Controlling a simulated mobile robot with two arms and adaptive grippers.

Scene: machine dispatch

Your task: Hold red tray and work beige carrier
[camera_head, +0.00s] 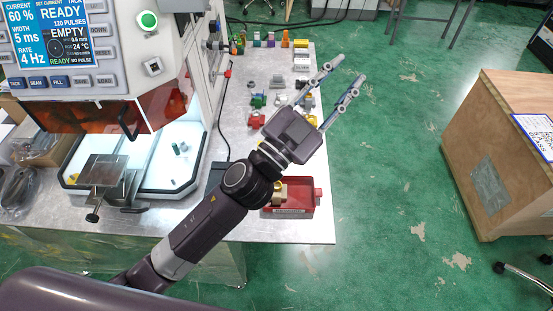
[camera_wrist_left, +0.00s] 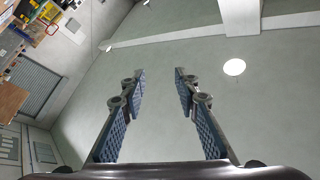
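A red tray (camera_head: 296,209) lies on the front right of the metal table, partly hidden behind my left arm. A beige carrier (camera_head: 279,192) sits in its left part, also partly covered by the arm. My left gripper (camera_head: 345,76) reaches over the table's right edge, above and beyond the tray, with its two fingers spread and nothing between them. In the left wrist view the fingers (camera_wrist_left: 160,85) are apart and empty, with walls and ceiling behind them. My right gripper is not in view.
A machine with a screen and buttons (camera_head: 60,50) and a lit white bay (camera_head: 185,160) stands at the left. Several small coloured parts (camera_head: 257,100) stand along the table (camera_head: 320,232). A wooden cabinet (camera_head: 500,150) is at the right, with open green floor between.

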